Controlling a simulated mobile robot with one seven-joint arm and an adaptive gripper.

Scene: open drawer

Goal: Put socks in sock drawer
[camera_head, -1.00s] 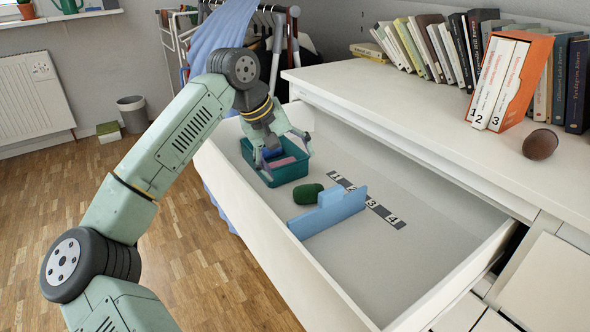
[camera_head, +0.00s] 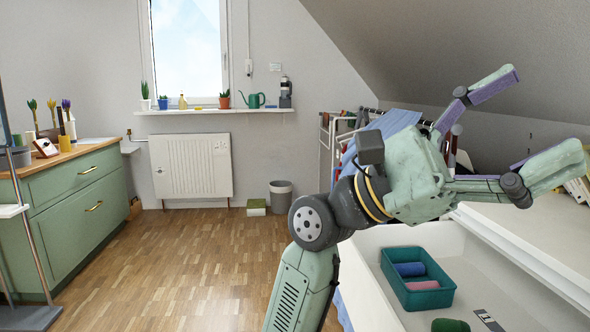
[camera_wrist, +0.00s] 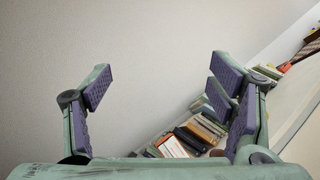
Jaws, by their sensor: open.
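The open white drawer (camera_head: 365,288) shows at the lower right of the head view, cut off by the frame. In it stands a teal box (camera_head: 432,300) with a rolled blue sock (camera_head: 410,269) and a rolled pink sock (camera_head: 422,285) inside. A green rolled sock (camera_head: 450,325) lies outside the box, partly cut off at the bottom edge. My gripper (camera_head: 520,128) is raised above the drawer and dresser, fingers spread wide and empty. The wrist view also shows it open (camera_wrist: 162,82), with nothing between the fingers.
The white dresser top (camera_head: 530,235) borders the drawer on the right. Books show in the wrist view (camera_wrist: 185,142). A clothes rack (camera_head: 328,140) stands behind. A green cabinet (camera_head: 80,210) is at the left, and a grey bin (camera_head: 281,195) is by the radiator (camera_head: 190,165). The floor between is clear.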

